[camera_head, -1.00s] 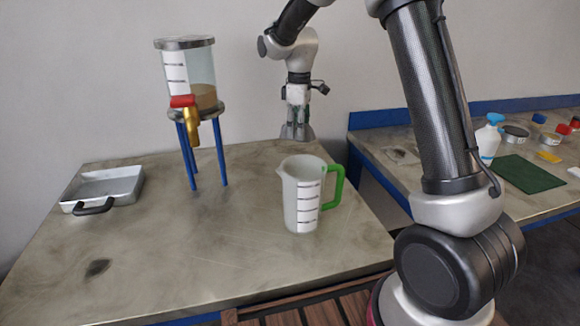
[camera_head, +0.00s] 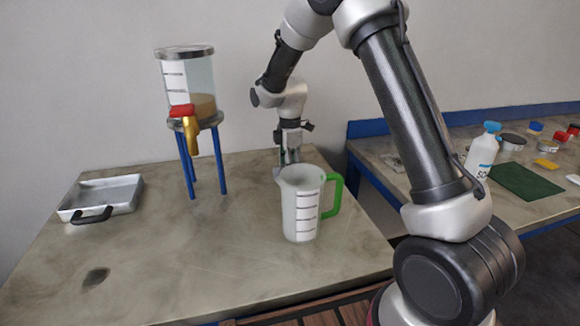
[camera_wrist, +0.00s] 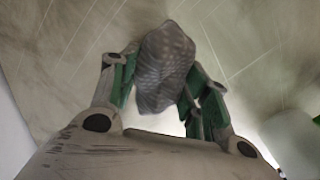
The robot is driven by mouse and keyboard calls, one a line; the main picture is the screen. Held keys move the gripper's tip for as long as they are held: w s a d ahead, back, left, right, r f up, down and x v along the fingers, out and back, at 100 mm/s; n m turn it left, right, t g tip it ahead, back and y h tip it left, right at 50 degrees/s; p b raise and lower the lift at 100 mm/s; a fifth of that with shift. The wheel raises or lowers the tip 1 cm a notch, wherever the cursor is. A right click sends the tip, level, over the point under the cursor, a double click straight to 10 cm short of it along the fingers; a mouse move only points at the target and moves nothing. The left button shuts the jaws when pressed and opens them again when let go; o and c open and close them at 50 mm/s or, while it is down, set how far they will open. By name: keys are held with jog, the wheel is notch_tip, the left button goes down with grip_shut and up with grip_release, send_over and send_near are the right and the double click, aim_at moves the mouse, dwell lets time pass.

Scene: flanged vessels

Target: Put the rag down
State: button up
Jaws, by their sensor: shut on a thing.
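My gripper (camera_head: 287,160) is low over the table, behind the measuring jug, in the head view. Its fingertips are partly hidden by the jug there. In the wrist view, my gripper (camera_wrist: 165,85) is shut on a crumpled grey checked rag (camera_wrist: 166,66) between its green-padded fingers. The rag is close to the table top (camera_wrist: 60,35); I cannot tell whether it touches. The rag cannot be made out in the head view.
The white jug (camera_head: 300,212) with a green handle stands close in front of my gripper. A tank on blue legs (camera_head: 192,95) with a tap stands to the left. A metal tray (camera_head: 100,195) is farther left.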

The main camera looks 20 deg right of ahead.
jog(key=shift+f, duration=0.2)
jog(key=o, duration=1.1)
notch_tip(320, 180, up, 12)
jog(key=s+d+r+m+t, duration=0.1)
jog(key=s+d+r+m, duration=0.45)
jog(key=s+r, duration=0.3)
jog(key=s+d+m+t, duration=0.1)
jog(key=s+d+m, duration=0.2)
jog(key=s, duration=0.5)
jog(key=s+d+r+m+t, duration=0.1)
jog(key=s+d+m, duration=0.2)
jog(key=s, duration=0.6)
jog(key=s+d+r+m+t, duration=0.1)
jog(key=s+d+m, duration=0.2)
jog(key=s+m, duration=0.3)
jog(key=shift+s+d+m, duration=0.2)
jog(key=shift+s+m, duration=0.15)
jog(key=shift+s, duration=1.35)
